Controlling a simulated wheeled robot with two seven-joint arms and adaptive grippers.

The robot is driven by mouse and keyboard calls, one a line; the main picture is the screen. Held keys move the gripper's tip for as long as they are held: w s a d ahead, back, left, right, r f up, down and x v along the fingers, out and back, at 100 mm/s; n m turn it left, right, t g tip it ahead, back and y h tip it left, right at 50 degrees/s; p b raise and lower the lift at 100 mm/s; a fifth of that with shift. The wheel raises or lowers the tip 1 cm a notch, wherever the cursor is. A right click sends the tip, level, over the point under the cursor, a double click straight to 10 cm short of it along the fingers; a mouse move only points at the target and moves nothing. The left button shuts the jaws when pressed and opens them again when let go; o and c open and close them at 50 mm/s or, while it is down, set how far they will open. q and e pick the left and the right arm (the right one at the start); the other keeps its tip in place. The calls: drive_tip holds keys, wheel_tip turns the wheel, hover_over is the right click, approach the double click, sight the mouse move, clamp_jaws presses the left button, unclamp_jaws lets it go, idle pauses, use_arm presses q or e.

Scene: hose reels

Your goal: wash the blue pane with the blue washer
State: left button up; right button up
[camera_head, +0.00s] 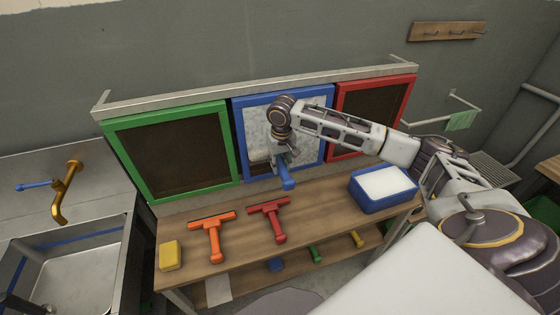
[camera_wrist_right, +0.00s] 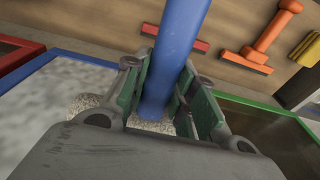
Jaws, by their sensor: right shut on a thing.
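The blue pane (camera_head: 256,115) stands behind the bench, between a green-framed and a red-framed pane. Its blue frame surrounds a pale, mottled, cloudy surface. It also fills the left of the right wrist view (camera_wrist_right: 50,105). My right gripper (camera_head: 281,160) is in front of the pane and shut on the blue washer's handle (camera_head: 287,178). In the right wrist view the blue handle (camera_wrist_right: 172,55) passes between the fingers. The washer's fuzzy grey head shows beside them, at the pane; exact contact is hard to tell. My left gripper is not in view.
On the bench lie an orange squeegee (camera_head: 213,233), a red squeegee (camera_head: 269,217) and a yellow sponge (camera_head: 170,256). A blue tub (camera_head: 375,203) with white contents stands at the right end. A sink (camera_head: 75,285) with a brass tap (camera_head: 62,192) is at left.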

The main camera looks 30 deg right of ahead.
drive_tip(key=shift+f, duration=0.7)
drive_tip(key=shift+f, duration=0.1)
drive_tip(key=shift+f, duration=1.65)
drive_tip(key=shift+f, duration=0.15)
drive_tip(key=shift+f, duration=1.65)
drive_tip(key=shift+w+f, duration=0.1)
drive_tip(key=shift+f, duration=1.55)
